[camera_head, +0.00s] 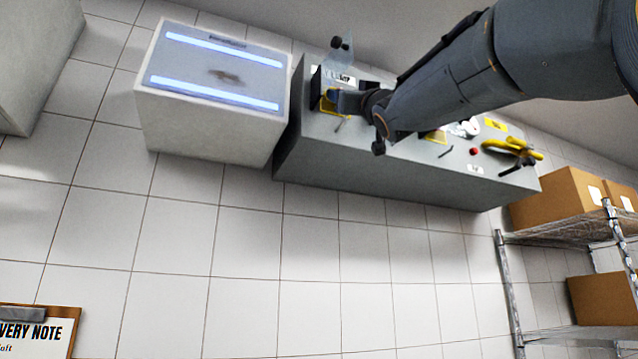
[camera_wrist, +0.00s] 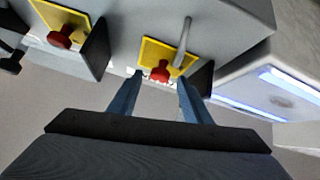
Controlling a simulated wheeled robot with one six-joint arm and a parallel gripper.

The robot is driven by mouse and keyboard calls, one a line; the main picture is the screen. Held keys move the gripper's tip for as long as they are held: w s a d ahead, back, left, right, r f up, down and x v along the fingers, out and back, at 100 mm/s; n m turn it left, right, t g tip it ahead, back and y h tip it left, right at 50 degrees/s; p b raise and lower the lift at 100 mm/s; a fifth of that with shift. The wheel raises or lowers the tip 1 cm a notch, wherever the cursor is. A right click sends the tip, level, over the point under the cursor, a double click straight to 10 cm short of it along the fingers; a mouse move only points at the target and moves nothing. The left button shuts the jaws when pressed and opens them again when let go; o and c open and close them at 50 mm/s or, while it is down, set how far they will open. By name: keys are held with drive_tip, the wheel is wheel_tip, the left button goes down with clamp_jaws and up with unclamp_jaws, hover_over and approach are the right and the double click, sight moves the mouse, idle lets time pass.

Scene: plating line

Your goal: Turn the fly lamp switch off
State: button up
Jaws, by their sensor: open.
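The fly lamp (camera_head: 217,75) is a pale box with two lit blue-white tubes at the back left; it also shows at the right of the wrist view (camera_wrist: 285,92). Next to it, on the grey cabinet (camera_head: 390,168), is a yellow switch plate (camera_head: 328,104) with a dark upright guard. In the wrist view this plate (camera_wrist: 150,52) carries a red knob (camera_wrist: 160,72) and a grey rod (camera_wrist: 184,38). My gripper (camera_wrist: 160,84) is open, with the red knob appearing between its fingertips; I cannot tell whether they touch it. In the head view my gripper (camera_head: 342,100) partly hides the plate.
A second yellow plate with a red knob (camera_wrist: 60,38) and dark guard is at the left of the wrist view. Yellow-handled tools (camera_head: 508,146) and a red ball (camera_head: 473,152) are on the cabinet's right. Cardboard boxes (camera_head: 560,198) stand on a wire shelf.

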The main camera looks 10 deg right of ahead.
drive_tip(key=shift+w+a+r, duration=0.1)
drive_tip(key=shift+w+r, duration=0.3)
drive_tip(key=shift+r, duration=0.05)
drive_tip(key=c, duration=1)
